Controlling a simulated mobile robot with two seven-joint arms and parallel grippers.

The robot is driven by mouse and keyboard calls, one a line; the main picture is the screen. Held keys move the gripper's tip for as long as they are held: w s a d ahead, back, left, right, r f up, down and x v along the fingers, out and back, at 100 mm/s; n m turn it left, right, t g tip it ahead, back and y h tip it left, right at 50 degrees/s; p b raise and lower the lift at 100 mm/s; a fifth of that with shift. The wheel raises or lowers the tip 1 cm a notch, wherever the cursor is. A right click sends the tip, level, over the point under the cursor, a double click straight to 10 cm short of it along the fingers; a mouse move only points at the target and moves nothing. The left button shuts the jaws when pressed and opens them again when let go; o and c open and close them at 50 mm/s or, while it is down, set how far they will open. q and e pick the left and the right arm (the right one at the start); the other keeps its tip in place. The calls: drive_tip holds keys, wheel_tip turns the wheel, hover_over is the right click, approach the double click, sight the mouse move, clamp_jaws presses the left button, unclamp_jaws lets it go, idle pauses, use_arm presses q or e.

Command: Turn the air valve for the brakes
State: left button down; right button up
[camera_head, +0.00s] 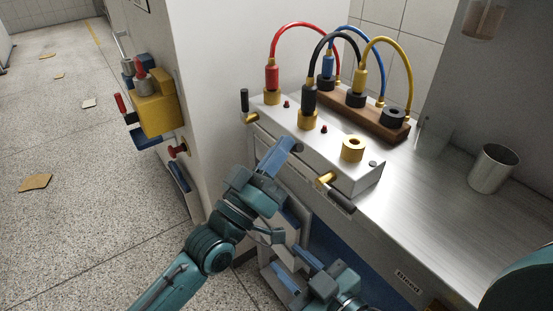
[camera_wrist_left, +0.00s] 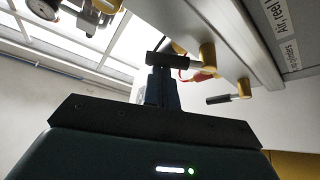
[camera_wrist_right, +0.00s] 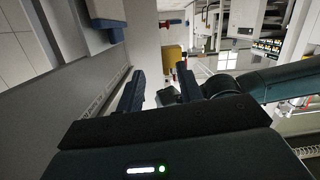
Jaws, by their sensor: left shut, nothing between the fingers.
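A white and metal box (camera_head: 345,175) on the counter carries valves with black handles and brass fittings along its front edge. One valve handle (camera_head: 244,100) stands upright at the left corner; another (camera_head: 340,201) points outward at the right. Which one serves the brakes cannot be told. My left gripper (camera_head: 280,150) is shut and empty at the box's front edge. In the left wrist view its fingertips (camera_wrist_left: 162,75) are at a black handle (camera_wrist_left: 168,61); contact cannot be told. My right gripper (camera_head: 297,268) is open and empty, below the box's front; its parted fingers show in the right wrist view (camera_wrist_right: 149,90).
A metal cup (camera_head: 493,168) stands on the counter (camera_head: 440,200). A yellow box (camera_head: 155,110) is on the wall at left.

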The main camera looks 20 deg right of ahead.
use_arm(q)
drive_tip(key=m+g+h+b, duration=0.1)
drive_tip(key=m, duration=0.2)
drive_tip(key=f+m+g+h+b, duration=0.1)
drive_tip(key=m+g+b, duration=0.1)
drive_tip(key=s+f+m+g+h+b, duration=0.1)
drive_tip(key=m, duration=0.2)
drive_tip(key=shift+d+f+m+g, duration=0.2)
drive_tip(key=shift+m+g, duration=0.1)
drive_tip(key=shift+g, duration=0.1)
use_arm(e)
drive_tip(key=a+n+t+y, duration=0.1)
drive_tip(key=t+y, duration=0.1)
drive_tip(key=shift+s+a+r+n+t+y, duration=0.1)
drive_tip(key=shift+a+n+t+y, duration=0.2)
drive_tip(key=shift+a+n+y, duration=0.1)
use_arm(q)
drive_tip(key=shift+m+b, duration=0.3)
drive_tip(key=shift+m, duration=0.1)
